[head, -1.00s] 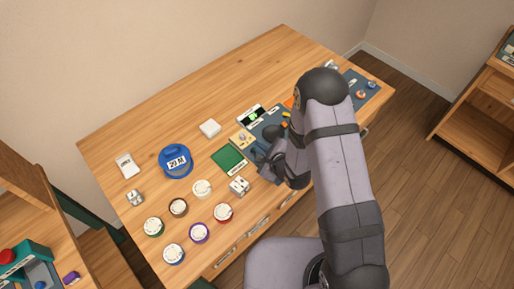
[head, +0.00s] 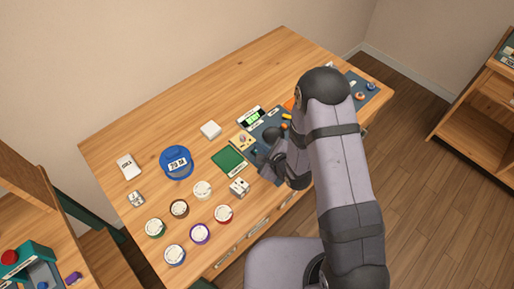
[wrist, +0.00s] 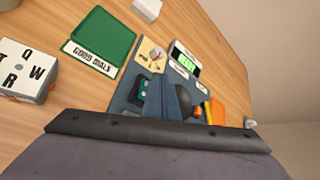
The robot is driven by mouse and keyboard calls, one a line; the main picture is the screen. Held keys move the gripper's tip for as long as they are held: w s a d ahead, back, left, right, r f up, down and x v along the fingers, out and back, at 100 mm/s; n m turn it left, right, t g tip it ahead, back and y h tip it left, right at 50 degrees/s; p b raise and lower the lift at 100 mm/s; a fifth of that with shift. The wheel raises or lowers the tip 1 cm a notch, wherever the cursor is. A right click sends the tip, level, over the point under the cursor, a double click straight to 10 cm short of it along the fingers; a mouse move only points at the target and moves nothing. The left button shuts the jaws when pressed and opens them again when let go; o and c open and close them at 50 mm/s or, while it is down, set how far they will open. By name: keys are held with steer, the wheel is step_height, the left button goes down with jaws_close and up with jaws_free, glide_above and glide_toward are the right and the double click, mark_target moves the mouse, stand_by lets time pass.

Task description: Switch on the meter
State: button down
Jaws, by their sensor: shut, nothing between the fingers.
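The meter (head: 252,117) is a small white-framed unit at the back of the dark blue mat. Its screen is lit green in the head view and also in the wrist view (wrist: 185,60), with dark characters too small to read surely. My gripper (wrist: 172,92) is shut and empty, its blue-grey fingers over the mat, apart from the meter and on its near side. In the head view my wrist and arm hide part of the mat and the fingertips are hard to make out.
A green tray (head: 229,160) labelled for good dials lies left of the mat (wrist: 122,101). Beside it are a lettered white block (head: 239,187) and several round dials (head: 203,189). The back left tabletop is clear.

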steer(key=shift+r, duration=0.15)
steer(key=shift+s+d+r+p, duration=0.1)
steer(key=shift+r+p, duration=0.6)
steer(key=shift+r, duration=0.1)
steer(key=shift+s+d+r+p, duration=0.15)
steer(key=shift+r+p, duration=0.6)
steer(key=shift+r, duration=0.05)
steer(key=shift+s+d+r+p, duration=0.1)
steer(key=shift+r+p, duration=0.6)
steer(key=shift+r, duration=0.1)
steer(key=s+d+r+n+g+h+b, duration=0.1)
steer(key=s+d+r+n+g+h, duration=0.4)
steer(key=d+n, duration=0.65)
steer(key=s+d+r+n+g, duration=0.1)
steer(key=s+r+n, duration=0.3)
steer(key=s, duration=0.4)
steer(key=s+d+r+n+g, duration=0.2)
steer(key=s+n, duration=0.4)
steer(key=s, duration=0.3)
step_height(320, 180, up, 2)
steer(key=shift+r+g+b, duration=0.15)
steer(key=shift+g+b, duration=0.15)
steer(key=shift+g, duration=0.6)
